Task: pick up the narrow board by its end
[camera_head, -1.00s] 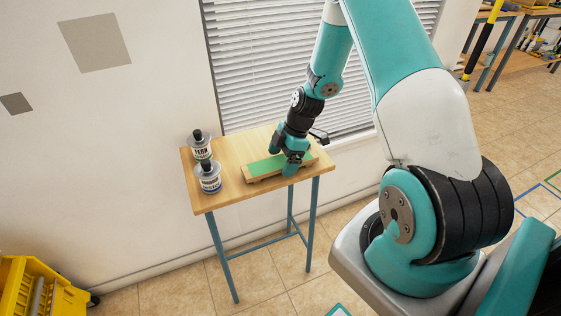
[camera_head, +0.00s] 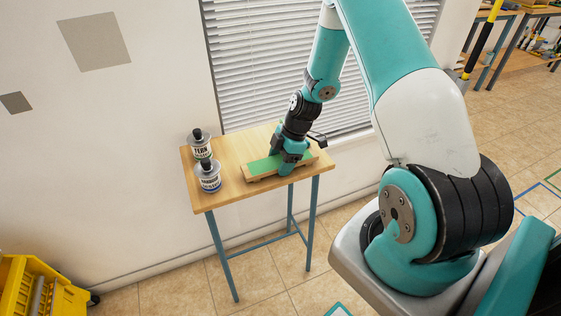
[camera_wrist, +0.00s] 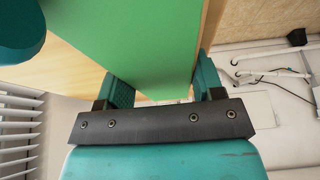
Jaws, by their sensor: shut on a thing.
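The narrow board (camera_head: 262,166) has a green top and a pale wooden edge. It is at the front of the small wooden table, and I cannot tell whether it is fully resting there. My gripper (camera_head: 289,163) is over the board's right part, pointing down, and hides some of it. In the wrist view, the green board (camera_wrist: 145,40) runs between the two teal fingers of my gripper (camera_wrist: 163,84). The gripper is shut on the board.
The small table (camera_head: 215,199) has blue legs and stands by the wall and window blinds (camera_head: 270,60). A yellow bucket (camera_head: 25,285) is at lower left.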

